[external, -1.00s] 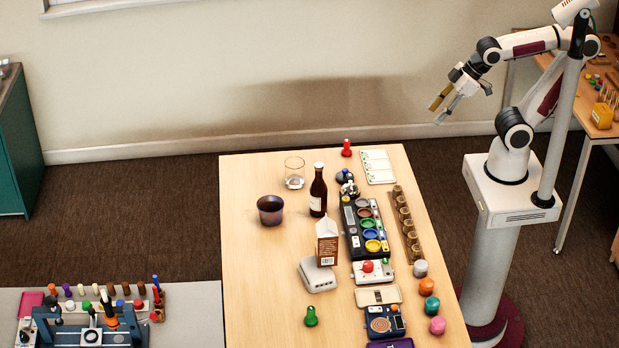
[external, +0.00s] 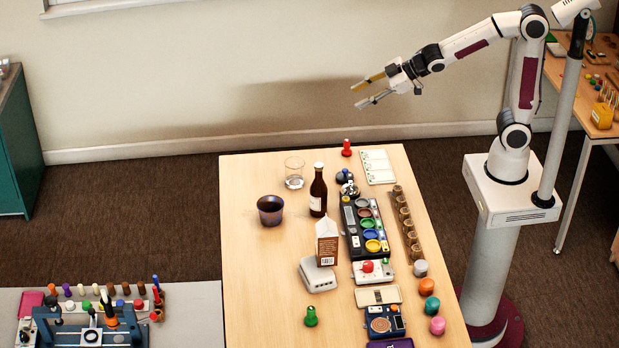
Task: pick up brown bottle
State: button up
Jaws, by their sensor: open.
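The brown bottle (external: 318,192) stands upright on the wooden table (external: 262,290), with a pale label low on its side. My gripper (external: 362,95) is open and empty, raised in the air above the far end of the table. In the picture it is up and to the right of the bottle, clearly apart from it. The fingers point left.
A dark cup (external: 270,210) and a clear glass (external: 294,173) stand left of the bottle. A carton (external: 327,242) stands in front of it. A dark tray of coloured discs (external: 354,222) lies close on its right. The table's left front is clear.

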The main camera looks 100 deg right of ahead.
jog(key=w+f+n+t+y, duration=0.2)
jog(key=w+f+n+y, duration=0.2)
jog(key=w+f, duration=0.7)
notch_tip(320, 180, down, 11)
jog(key=s+a+n+y, duration=0.2)
jog(key=y, duration=0.8)
jog(key=shift+s+a+t, duration=0.3)
jog(key=shift+s+a, duration=0.05)
jog(key=shift+f, duration=0.1)
jog(key=shift+x, duration=1.3)
jog(key=shift+w, duration=0.1)
